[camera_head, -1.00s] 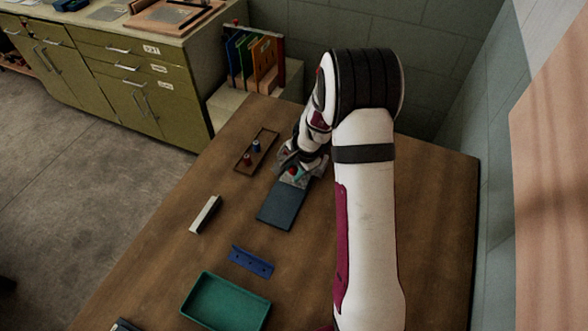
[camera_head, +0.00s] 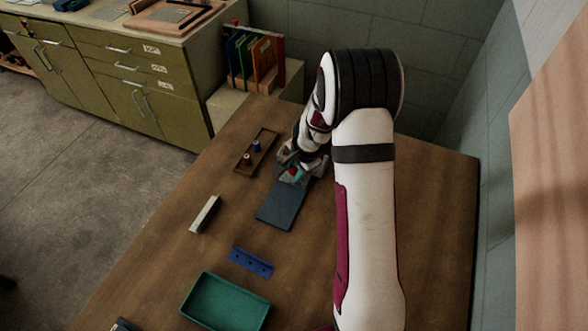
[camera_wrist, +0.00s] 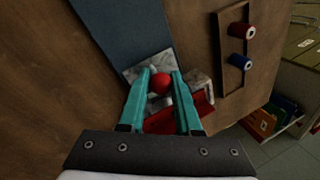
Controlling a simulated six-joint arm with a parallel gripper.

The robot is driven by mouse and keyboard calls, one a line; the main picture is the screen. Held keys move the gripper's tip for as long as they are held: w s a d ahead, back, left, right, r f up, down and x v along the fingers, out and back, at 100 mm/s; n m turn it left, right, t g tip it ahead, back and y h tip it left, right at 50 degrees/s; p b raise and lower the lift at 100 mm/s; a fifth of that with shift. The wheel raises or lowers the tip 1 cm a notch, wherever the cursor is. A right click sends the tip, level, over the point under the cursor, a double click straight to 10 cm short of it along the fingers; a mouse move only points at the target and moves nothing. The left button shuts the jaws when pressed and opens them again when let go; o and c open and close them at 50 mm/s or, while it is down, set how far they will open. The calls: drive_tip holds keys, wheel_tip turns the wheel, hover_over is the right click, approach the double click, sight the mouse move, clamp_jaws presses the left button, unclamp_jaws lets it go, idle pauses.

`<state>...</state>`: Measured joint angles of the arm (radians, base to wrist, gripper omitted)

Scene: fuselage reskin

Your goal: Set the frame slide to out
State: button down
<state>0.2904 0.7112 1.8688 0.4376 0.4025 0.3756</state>
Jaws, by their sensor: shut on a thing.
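The frame slide shows as a dark blue-grey plate (camera_head: 281,207) lying on the table, with a pale metal part at its far end. In the wrist view the plate (camera_wrist: 122,28) runs up from that end, where a round red knob (camera_wrist: 160,83) stands. My gripper (camera_wrist: 160,76) has its teal fingers on either side of the red knob and is shut on it. In the head view my gripper (camera_head: 293,171) is at the far end of the plate, partly hidden by my wrist. A flat red piece (camera_wrist: 183,119) lies below the knob, partly behind the fingers.
A brown tray (camera_head: 264,140) with a red and a blue cylinder is beside the slide. A pale bar (camera_head: 205,214), a blue holed strip (camera_head: 251,262) and a green tray (camera_head: 193,307) lie nearer. A rack of coloured boards (camera_head: 262,62) stands beyond the table.

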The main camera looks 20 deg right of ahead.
drive_tip(key=s+a, duration=0.5)
drive_tip(key=a, duration=0.1)
drive_tip(key=shift+s+r, duration=0.1)
drive_tip(key=shift+s, duration=0.25)
drive_tip(key=c, duration=0.6)
unclamp_jaws()
drive_tip(key=shift+d, duration=0.1)
